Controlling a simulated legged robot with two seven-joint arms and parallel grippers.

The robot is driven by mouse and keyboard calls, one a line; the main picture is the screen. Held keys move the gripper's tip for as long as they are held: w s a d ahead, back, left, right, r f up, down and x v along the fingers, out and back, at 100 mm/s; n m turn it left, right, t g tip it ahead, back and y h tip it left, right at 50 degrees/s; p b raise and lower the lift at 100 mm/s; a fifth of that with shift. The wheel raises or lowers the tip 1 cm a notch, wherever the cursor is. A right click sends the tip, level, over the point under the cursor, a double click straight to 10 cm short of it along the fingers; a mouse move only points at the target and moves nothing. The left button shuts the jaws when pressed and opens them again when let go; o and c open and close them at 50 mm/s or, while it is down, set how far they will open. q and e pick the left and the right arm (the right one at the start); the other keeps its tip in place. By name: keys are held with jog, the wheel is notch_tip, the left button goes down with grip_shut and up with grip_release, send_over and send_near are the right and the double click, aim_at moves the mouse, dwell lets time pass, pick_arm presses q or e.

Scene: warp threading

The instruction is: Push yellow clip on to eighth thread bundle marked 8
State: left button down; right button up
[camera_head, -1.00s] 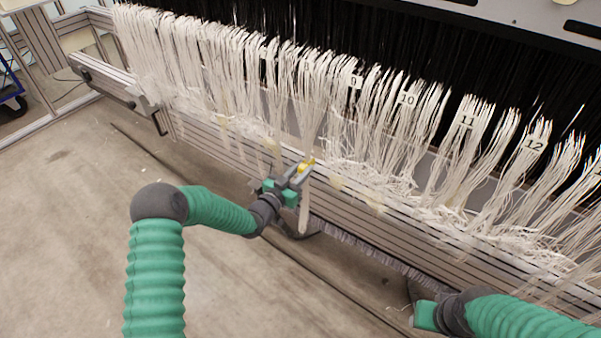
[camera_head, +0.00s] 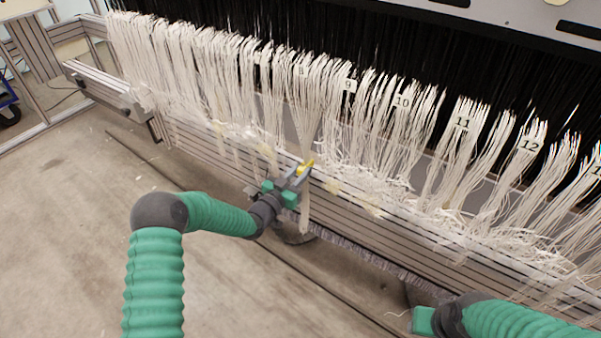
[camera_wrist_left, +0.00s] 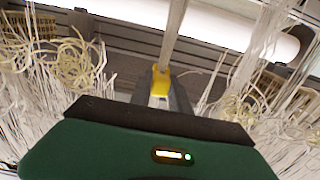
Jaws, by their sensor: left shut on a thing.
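The yellow clip (camera_head: 306,167) is at the tips of my left gripper (camera_head: 299,174), which is shut on it. In the left wrist view the clip (camera_wrist_left: 161,80) sits between the two grey fingers (camera_wrist_left: 160,98), at the lower part of a gathered white thread bundle (camera_wrist_left: 175,35). In the head view this bundle (camera_head: 305,115) hangs below the tag marked 8 (camera_head: 302,71) and narrows toward the clip. Its loose end hangs below the gripper. I cannot tell how far the threads are inside the clip. My right gripper is mostly hidden at the lower right; its jaws do not show.
Tagged bundles 9 (camera_head: 349,86), 10 (camera_head: 402,101), 11 (camera_head: 462,123) and 12 (camera_head: 530,145) hang to the right. A slatted metal beam (camera_head: 400,235) runs behind the gripper. Loose threads crowd both sides in the wrist view. The floor at the left (camera_head: 60,220) is clear.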

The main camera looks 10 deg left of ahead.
pick_arm(q)
jog(key=shift+w, duration=0.1)
dwell(0.8)
jog(key=c, duration=1.1)
grip_release()
jog(key=shift+d, duration=0.1)
jog(key=shift+c, duration=0.2)
jog(key=o, duration=0.4)
jog(key=shift+p+v, duration=0.75)
jog(key=shift+v, duration=0.85)
jog(key=shift+p+v, duration=1)
jog(key=shift+v, duration=1.9)
